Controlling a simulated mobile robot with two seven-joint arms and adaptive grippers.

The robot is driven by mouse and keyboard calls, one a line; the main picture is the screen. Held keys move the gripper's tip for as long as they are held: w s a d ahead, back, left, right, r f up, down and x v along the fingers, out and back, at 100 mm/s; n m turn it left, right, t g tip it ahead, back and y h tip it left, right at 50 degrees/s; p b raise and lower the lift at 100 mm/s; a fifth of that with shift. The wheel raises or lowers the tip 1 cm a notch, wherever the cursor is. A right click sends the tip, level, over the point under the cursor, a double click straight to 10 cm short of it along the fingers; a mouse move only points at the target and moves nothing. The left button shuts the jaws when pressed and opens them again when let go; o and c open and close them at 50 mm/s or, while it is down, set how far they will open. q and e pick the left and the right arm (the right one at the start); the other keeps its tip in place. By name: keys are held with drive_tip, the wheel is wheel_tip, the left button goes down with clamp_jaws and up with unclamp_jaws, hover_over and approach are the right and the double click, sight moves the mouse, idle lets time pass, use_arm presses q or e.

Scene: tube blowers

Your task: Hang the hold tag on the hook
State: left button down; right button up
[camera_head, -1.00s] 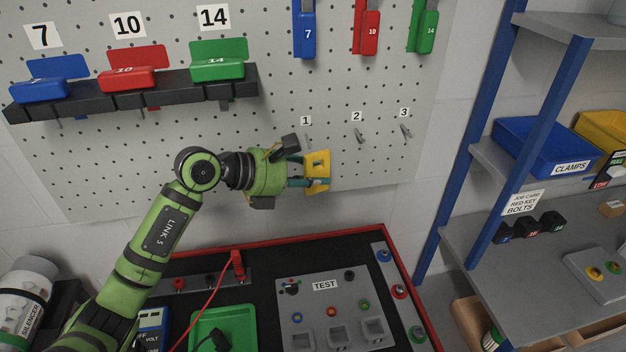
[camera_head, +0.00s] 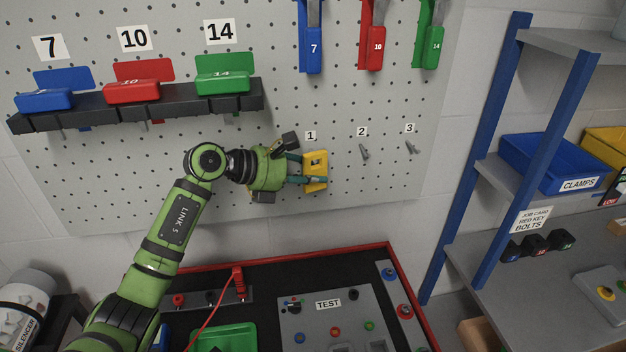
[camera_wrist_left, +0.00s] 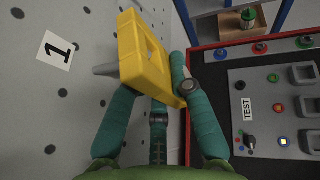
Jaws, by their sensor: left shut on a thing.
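The hold tag is a yellow plate (camera_head: 321,182) with an opening, held upright against the pegboard just below the label 1 (camera_head: 311,135). My left gripper (camera_head: 308,168) is shut on the yellow tag, its teal fingers on either side. In the left wrist view the tag (camera_wrist_left: 143,65) sits between the fingertips (camera_wrist_left: 158,88). A grey hook (camera_wrist_left: 106,70) by label 1 shows at the tag's board side; I cannot tell whether it passes through the opening. Hooks under label 2 (camera_head: 364,151) and label 3 (camera_head: 411,147) are bare. My right gripper is not in view.
A black rail (camera_head: 85,112) with blue, red and green holders is at upper left. Blue, red and green tools hang above the hooks. The red-edged bench with the TEST panel (camera_head: 330,318) lies below. A blue-posted shelf (camera_head: 499,150) stands at right.

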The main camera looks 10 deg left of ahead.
use_arm(q)
drive_tip(key=shift+w+a+f+b, duration=0.2)
drive_tip(key=shift+w+a+b, duration=0.05)
drive_tip(key=shift+w+b, duration=0.3)
drive_tip(key=shift+w+a+f+b, duration=0.2)
drive_tip(key=shift+w+b, duration=0.2)
drive_tip(key=shift+w, duration=0.1)
drive_tip(key=c, duration=1.1)
unclamp_jaws()
drive_tip(key=shift+o, duration=0.2)
drive_tip(key=shift+r, duration=0.15)
drive_tip(key=shift+a, duration=0.15)
